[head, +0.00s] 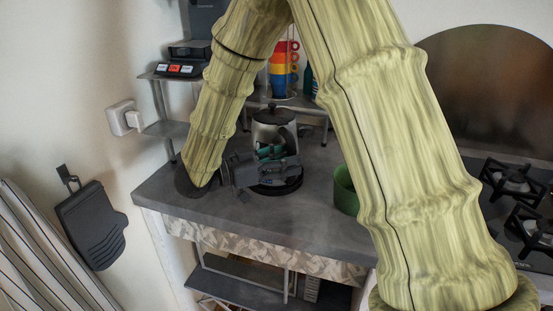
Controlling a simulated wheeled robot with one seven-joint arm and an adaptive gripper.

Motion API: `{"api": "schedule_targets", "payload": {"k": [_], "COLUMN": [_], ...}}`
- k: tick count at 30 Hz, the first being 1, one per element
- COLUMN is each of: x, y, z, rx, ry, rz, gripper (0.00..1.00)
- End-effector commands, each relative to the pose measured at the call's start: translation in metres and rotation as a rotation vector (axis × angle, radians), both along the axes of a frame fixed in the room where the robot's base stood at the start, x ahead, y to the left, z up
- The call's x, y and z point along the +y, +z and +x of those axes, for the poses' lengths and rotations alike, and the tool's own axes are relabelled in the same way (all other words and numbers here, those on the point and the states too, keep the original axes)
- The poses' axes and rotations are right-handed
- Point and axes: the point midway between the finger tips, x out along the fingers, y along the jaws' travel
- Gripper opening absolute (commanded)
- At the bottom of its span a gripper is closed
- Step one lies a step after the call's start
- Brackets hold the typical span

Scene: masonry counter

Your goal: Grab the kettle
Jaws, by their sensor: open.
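The kettle (273,129) is silver with a dark lid and knob. It stands upright on the grey counter, on what looks like a round black base (291,190). My gripper (277,157) is in front of the kettle's lower body, dark grey with teal parts. It is open, and I see nothing between its fingers. It hides the lower front of the kettle. I cannot tell whether the fingers touch the kettle. The kettle's handle is not clearly visible.
A green pot (345,190) stands right of the kettle, partly behind my arm. Stacked coloured cups (283,72) are on a small shelf behind. A black stove (520,215) is at the right. The counter's front (270,222) is clear.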

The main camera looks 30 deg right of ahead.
Motion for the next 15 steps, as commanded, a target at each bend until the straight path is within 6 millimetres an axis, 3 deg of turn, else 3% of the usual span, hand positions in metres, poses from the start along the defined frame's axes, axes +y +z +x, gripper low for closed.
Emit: {"api": "schedule_targets", "payload": {"k": [4,11,15], "x": [-0.0149,-0.0166,-0.0165], "y": [0.0,-0.0003,-0.0003], "z": [-0.0029,-0.003,-0.003], "rx": [0.0,0.0,0.0], "ry": [-0.001,0.0,0.0], "rz": [0.0,0.0,-0.001], "gripper": [0.45,0.45,0.22]}}
